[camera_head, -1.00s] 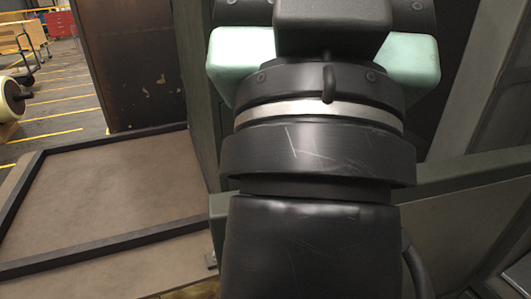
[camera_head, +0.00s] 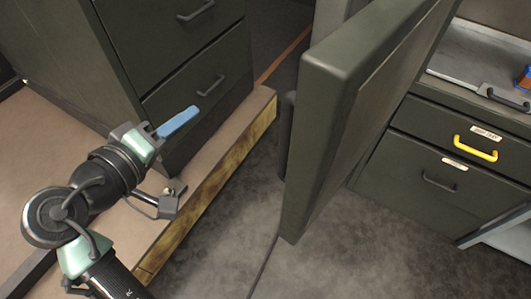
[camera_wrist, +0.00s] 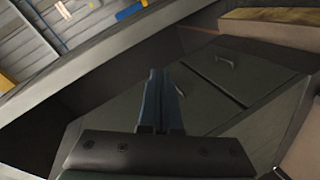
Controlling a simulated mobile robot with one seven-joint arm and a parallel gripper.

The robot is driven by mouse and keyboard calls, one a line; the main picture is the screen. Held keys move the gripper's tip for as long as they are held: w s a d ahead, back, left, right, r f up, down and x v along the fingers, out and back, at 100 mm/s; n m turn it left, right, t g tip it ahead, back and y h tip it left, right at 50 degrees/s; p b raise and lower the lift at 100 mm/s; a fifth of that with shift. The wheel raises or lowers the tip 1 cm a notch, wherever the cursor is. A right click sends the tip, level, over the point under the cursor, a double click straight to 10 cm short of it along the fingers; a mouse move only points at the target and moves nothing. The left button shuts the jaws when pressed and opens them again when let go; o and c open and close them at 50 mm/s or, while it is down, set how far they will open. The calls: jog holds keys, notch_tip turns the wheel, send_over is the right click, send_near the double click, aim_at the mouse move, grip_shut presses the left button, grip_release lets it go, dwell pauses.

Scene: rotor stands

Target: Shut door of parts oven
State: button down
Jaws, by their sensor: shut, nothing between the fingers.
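A thick dark green-grey door panel (camera_head: 335,125) stands swung open in the middle of the head view, its near edge toward me. I take it for the parts oven's door; the oven's opening does not show clearly. My gripper (camera_head: 192,111) is to the left of the panel, clear of it, in front of a dark drawer cabinet. Its blue fingers are together and hold nothing. The fingers also show in the wrist view (camera_wrist: 160,76), pointing away over drawer fronts.
The dark drawer cabinet (camera_head: 120,50) stands on a brown platform (camera_head: 222,140) at the left. Another cabinet (camera_head: 400,165) with a yellow handle (camera_head: 476,149) stands at the right. Dark floor (camera_head: 225,225) lies open between the platform and the panel.

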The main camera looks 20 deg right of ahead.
jog(key=s+f+g+h+b, duration=0.2)
jog(key=s+f+g+h, duration=0.2)
jog(key=s+f, duration=0.35)
jog(key=g+h, duration=0.2)
jog(key=h, duration=0.1)
send_near(284, 161)
jog(key=x, duration=0.4)
jog(key=shift+d, duration=0.15)
jog(key=shift+s+d+p, duration=0.25)
jog(key=shift+s+d, duration=0.15)
jog(key=shift+s, duration=0.45)
jog(key=shift+s+d+p, duration=0.25)
jog(key=shift+s+d, duration=0.1)
jog(key=shift+s, duration=0.45)
